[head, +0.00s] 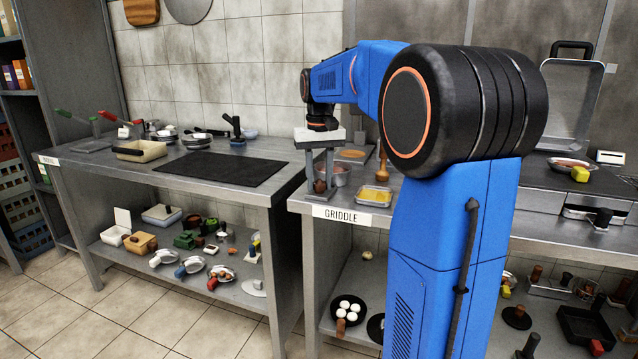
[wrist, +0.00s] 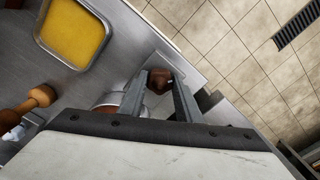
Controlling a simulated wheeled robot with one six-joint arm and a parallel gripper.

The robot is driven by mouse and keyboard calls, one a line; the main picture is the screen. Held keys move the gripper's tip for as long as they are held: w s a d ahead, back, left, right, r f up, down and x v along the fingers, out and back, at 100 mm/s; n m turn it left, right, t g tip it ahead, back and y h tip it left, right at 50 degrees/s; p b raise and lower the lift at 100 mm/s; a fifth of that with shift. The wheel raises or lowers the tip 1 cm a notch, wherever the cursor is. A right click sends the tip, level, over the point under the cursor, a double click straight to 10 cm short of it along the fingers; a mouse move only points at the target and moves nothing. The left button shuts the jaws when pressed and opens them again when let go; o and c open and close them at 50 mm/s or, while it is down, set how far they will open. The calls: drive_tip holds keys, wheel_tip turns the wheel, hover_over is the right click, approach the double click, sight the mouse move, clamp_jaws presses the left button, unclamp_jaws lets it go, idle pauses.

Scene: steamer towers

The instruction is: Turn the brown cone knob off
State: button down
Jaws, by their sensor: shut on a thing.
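The brown cone knob (head: 319,186) is at the front left corner of the counter with the GRIDDLE label (head: 342,215). My gripper (head: 320,188) points down from above, with one finger on each side of the knob. In the wrist view the knob (wrist: 158,83) sits between the two fingertips (wrist: 160,78), and the jaws are shut on it. The fingers hide part of its sides. I cannot tell its turn setting from these views.
A yellow-filled tray (wrist: 75,33), a wooden pestle-like tool (wrist: 35,100) and a metal bowl (head: 335,176) stand close to the knob. A dark mat (head: 222,168) lies on the left counter. A gap separates the two counters. Tiled floor lies in front.

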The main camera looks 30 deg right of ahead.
sight(319, 182)
drive_tip(key=n, duration=0.6)
drive_tip(key=shift+f+n, duration=0.15)
drive_tip(key=shift+n, duration=0.15)
drive_tip(key=c, duration=1.5)
unclamp_jaws()
drive_tip(key=shift+o, duration=0.2)
drive_tip(key=shift+r, duration=2.6)
